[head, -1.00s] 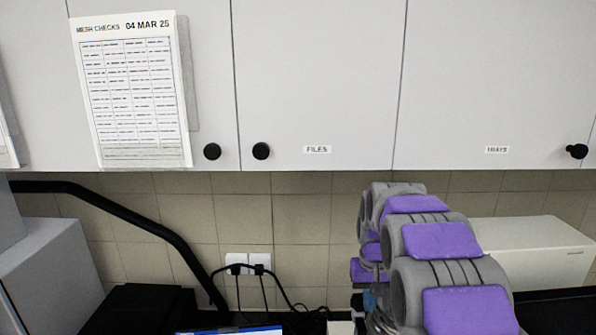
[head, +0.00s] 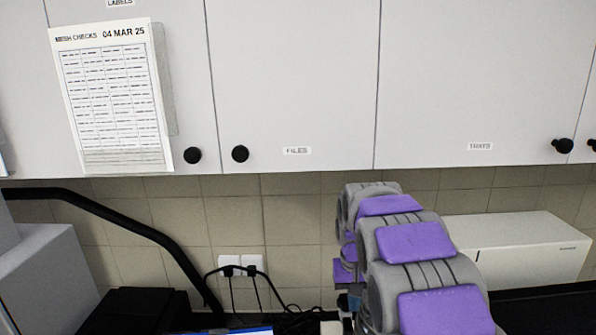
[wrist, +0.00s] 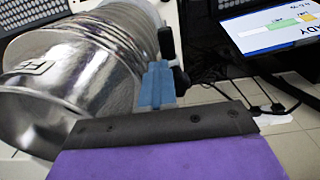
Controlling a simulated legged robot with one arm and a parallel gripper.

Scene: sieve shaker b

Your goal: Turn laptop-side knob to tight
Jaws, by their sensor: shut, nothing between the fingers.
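In the wrist view, a shiny metal sieve stack (wrist: 75,75) lies across the left side, tilted in the picture. A black knob-like part (wrist: 167,42) shows at its right edge, beyond my gripper's tip; another dark rounded part (wrist: 181,80) sits just right of the tip. I cannot tell for sure which is the laptop-side knob. My gripper (wrist: 157,76), with blue fingers, is shut and empty, close beside these parts; contact cannot be told. The laptop screen (wrist: 275,25) is at the upper right. In the head view, the knob and sieve stack are not visible.
White wall cabinets (head: 290,80) hang above. A black curved tube (head: 110,220) and a grey box-shaped unit (head: 45,275) stand at left. A white box (head: 525,245) is at right. Cables (wrist: 275,90) run behind the laptop.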

